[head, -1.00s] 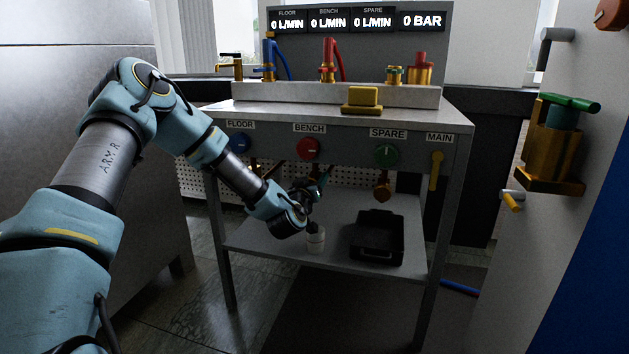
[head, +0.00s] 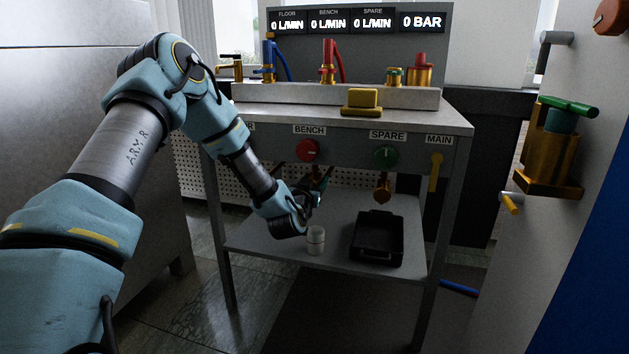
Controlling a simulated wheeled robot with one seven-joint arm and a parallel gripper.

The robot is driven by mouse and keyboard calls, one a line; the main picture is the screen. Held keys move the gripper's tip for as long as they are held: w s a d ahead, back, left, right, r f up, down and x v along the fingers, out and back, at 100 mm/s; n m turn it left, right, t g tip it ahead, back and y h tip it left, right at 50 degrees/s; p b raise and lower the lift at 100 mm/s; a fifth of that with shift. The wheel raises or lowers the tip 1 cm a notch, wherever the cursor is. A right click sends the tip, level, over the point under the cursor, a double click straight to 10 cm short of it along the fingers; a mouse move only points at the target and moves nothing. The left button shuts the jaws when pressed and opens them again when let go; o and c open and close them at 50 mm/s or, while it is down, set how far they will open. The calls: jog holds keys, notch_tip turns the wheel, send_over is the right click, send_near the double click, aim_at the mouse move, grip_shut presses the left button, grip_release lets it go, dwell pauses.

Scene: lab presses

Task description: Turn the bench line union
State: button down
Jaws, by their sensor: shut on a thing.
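The bench (head: 455,128) has a red BENCH knob (head: 308,151) on its front panel. The bench line union hangs below that knob and is mostly hidden by my wrist and jaws. My gripper (head: 317,186) is shut on it under the panel, above the lower shelf. The small size and the dark make its exact grip and angle hard to see.
A white cup (head: 316,240) and a black tray (head: 377,238) stand on the lower shelf (head: 262,240). The spare line fitting (head: 382,192) hangs to the right. A yellow MAIN lever (head: 435,172) points down. All displays read 0.

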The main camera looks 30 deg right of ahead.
jog(key=shift+m, duration=0.3)
jog(key=shift+c, duration=1.1)
grip_release()
jog(key=p+v, duration=0.2)
jog(key=v, duration=0.9)
